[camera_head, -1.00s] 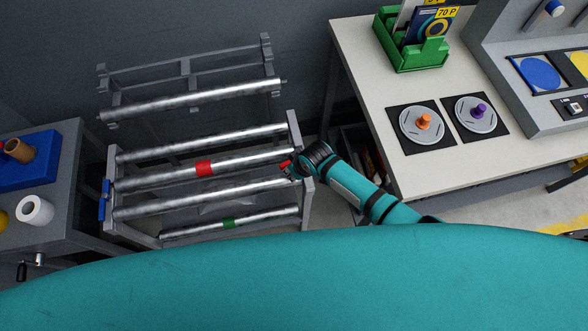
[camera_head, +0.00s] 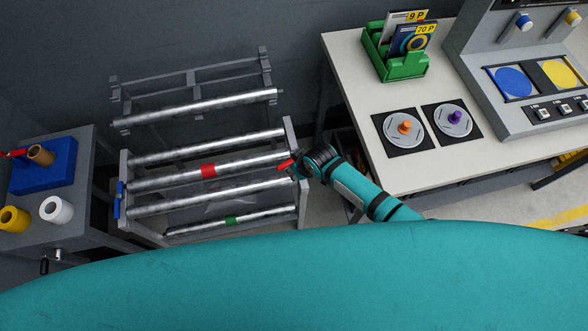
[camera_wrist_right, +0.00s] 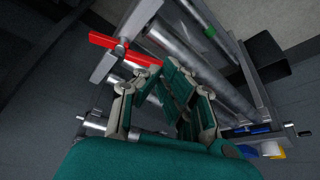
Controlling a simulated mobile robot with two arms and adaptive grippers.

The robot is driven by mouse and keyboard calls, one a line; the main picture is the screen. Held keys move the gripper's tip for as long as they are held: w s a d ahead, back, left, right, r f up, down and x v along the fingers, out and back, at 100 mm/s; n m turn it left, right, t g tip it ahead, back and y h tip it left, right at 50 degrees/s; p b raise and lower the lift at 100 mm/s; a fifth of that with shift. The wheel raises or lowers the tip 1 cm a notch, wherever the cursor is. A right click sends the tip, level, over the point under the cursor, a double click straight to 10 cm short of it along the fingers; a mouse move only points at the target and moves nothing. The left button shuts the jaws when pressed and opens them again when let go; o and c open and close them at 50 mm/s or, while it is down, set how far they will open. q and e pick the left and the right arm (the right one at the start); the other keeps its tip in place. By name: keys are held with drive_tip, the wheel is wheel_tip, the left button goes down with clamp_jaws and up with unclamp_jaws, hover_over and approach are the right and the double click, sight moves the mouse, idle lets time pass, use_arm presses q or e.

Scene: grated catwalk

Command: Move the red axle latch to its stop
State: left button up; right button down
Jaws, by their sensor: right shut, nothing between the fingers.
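The red axle latch (camera_head: 286,164) is at the right end of the rack's red-banded roller (camera_head: 240,164), against the right side post. In the right wrist view the red latch (camera_wrist_right: 124,49) is a flat bar lying across the grey frame end, just beyond my fingers. My right gripper (camera_wrist_right: 164,76) is shut and empty, its tips close to the latch's right end; whether they touch it I cannot tell. In the head view my right arm reaches in at the latch and its fingers are mostly hidden. My left gripper is not in view.
The grey rack (camera_head: 291,140) holds several metal rollers, one with a green band (camera_head: 231,219). A blue latch (camera_head: 118,198) is on its left side. A white table (camera_head: 345,70) with a green bin (camera_head: 403,66) stands right; a grey bench (camera_head: 88,170) stands left.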

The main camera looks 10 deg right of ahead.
drive_tip(key=s+f+m+t+y+b, duration=0.1)
drive_tip(key=s+f+m+t+b, duration=0.15)
drive_tip(key=f+m+b, duration=0.65)
drive_tip(key=s+d+r+m+t+y+b, duration=0.1)
drive_tip(key=s+d+r+m+t+b, duration=0.35)
drive_tip(key=m+b, duration=0.65)
drive_tip(key=shift+n, duration=0.4)
drive_tip(key=x, duration=0.7)
drive_tip(key=r+x, duration=0.1)
drive_tip(key=x, duration=0.3)
drive_tip(key=shift+w+a+f, duration=0.2)
drive_tip(key=shift+w, duration=0.35)
drive_tip(key=shift+w+a+f, duration=0.1)
drive_tip(key=shift+w+a, duration=0.25)
drive_tip(key=shift+w, duration=0.3)
